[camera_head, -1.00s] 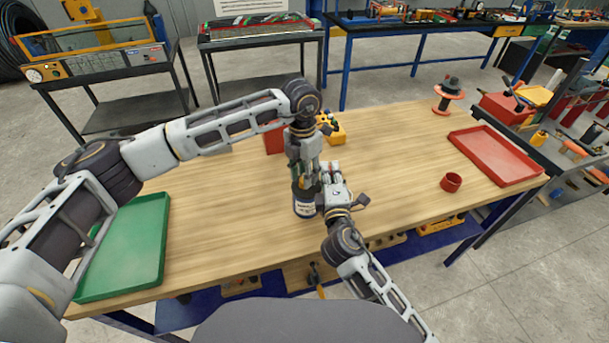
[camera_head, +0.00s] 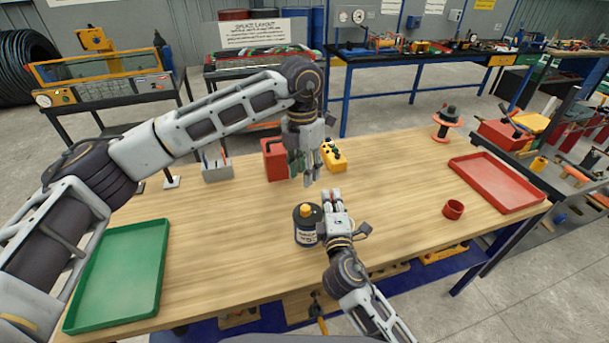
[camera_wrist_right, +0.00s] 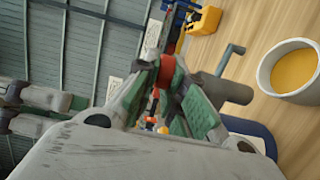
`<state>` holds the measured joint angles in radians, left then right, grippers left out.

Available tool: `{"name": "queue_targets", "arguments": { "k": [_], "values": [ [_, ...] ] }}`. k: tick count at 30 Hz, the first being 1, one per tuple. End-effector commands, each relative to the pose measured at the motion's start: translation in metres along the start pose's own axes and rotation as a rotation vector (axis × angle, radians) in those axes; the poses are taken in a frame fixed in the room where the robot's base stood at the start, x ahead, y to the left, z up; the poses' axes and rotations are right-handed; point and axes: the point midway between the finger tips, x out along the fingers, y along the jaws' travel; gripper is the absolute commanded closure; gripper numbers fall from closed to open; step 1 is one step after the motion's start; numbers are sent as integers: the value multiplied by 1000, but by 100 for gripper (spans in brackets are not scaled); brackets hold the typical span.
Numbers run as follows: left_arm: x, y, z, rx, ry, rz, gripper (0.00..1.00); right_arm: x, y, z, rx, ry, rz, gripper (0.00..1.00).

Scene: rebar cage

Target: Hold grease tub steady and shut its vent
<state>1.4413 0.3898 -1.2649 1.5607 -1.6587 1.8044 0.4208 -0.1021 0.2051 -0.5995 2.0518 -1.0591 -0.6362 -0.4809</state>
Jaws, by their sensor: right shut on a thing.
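In the right wrist view my right gripper's fingers (camera_wrist_right: 172,88) are close together. My left gripper (camera_head: 303,180) hangs fingers down above and behind the tub, apart from it, open and empty. I cannot tell the vent's state.
A red box (camera_head: 275,160) and a yellow box (camera_head: 334,155) stand behind the tub. A green tray (camera_head: 120,275) lies at the left, a red tray (camera_head: 497,182) and red cup (camera_head: 453,210) at the right. The wrist view shows a pale round rim with orange inside (camera_wrist_right: 293,70).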

Motion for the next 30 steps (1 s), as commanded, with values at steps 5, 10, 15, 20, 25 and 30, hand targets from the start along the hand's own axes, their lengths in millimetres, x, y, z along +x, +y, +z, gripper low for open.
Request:
{"name": "queue_targets", "arguments": {
  "k": [5,10,15,20,25,30],
  "values": [
    [0,0,0,0,0,0,65,0,0,1,-1,-2,0,100],
    [0,0,0,0,0,0,65,0,0,1,-1,-1,0,100],
    [0,0,0,0,0,0,65,0,0,0,-1,-1,0,67],
    [0,0,0,0,0,0,65,0,0,0,0,-1,-1,63],
    [0,0,0,0,0,0,65,0,-1,0,0,0,-2,63],
    [0,0,0,0,0,0,65,-4,-2,0,0,1,-3,63]
  ]
}}
